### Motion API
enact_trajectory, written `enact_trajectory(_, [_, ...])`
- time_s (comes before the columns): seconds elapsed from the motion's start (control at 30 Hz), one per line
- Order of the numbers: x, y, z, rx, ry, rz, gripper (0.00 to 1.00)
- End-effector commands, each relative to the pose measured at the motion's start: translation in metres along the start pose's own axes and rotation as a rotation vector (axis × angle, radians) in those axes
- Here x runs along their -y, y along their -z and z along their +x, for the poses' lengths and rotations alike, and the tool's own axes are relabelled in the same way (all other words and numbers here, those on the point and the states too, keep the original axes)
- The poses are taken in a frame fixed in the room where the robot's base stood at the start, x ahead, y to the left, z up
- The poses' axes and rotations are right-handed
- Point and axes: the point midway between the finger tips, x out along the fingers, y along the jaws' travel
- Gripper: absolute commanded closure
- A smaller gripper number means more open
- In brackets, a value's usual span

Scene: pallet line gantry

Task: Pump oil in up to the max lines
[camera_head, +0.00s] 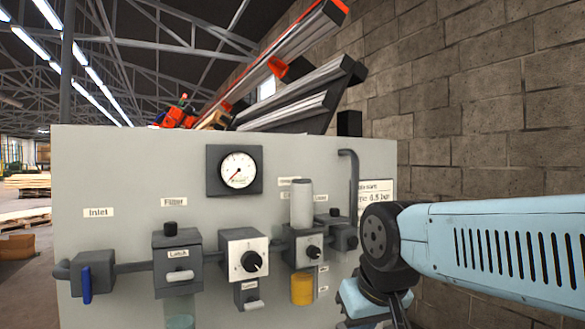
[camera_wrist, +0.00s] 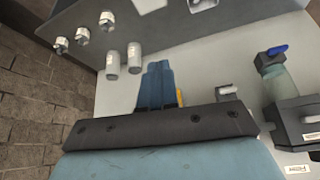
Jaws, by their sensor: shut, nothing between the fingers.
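The lubricator body (camera_head: 306,249) is a dark block with a round black knob, on the pipe line of the grey panel. Its bowl (camera_head: 302,289) below shows yellow oil; small tags sit beside it, too small to read, and I cannot make out the level against any line. A pale cylinder (camera_head: 302,203) stands above the block. In the wrist view my gripper (camera_wrist: 158,70) has its blue fingers together, empty, in front of the panel. A sliver of yellow (camera_wrist: 180,97) shows just behind them. The fingers do not show clearly in the head view.
A gauge (camera_head: 239,170) sits high on the panel (camera_head: 120,200). Left of the lubricator are the regulator (camera_head: 244,255), the latched filter (camera_head: 178,261) and the inlet valve (camera_head: 93,273) with its blue handle down. A brick wall (camera_head: 480,110) stands right.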

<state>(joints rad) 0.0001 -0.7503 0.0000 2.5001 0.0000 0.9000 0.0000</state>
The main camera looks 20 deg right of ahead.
Motion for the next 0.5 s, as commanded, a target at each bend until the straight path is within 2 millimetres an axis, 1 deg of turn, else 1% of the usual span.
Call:
enact_trajectory(0.2, [0.000, 0.000, 0.000, 0.000, 0.000, 0.000, 1.00])
enact_trajectory(0.27, [0.000, 0.003, -0.002, 0.000, 0.000, -0.001, 1.00])
enact_trajectory(0.37, [0.000, 0.017, -0.011, 0.005, 0.002, -0.004, 1.00])
enact_trajectory(0.47, [-0.004, 0.048, -0.028, 0.015, 0.005, -0.011, 1.00])
enact_trajectory(0.5, [-0.004, 0.063, -0.037, 0.021, 0.007, -0.014, 1.00])
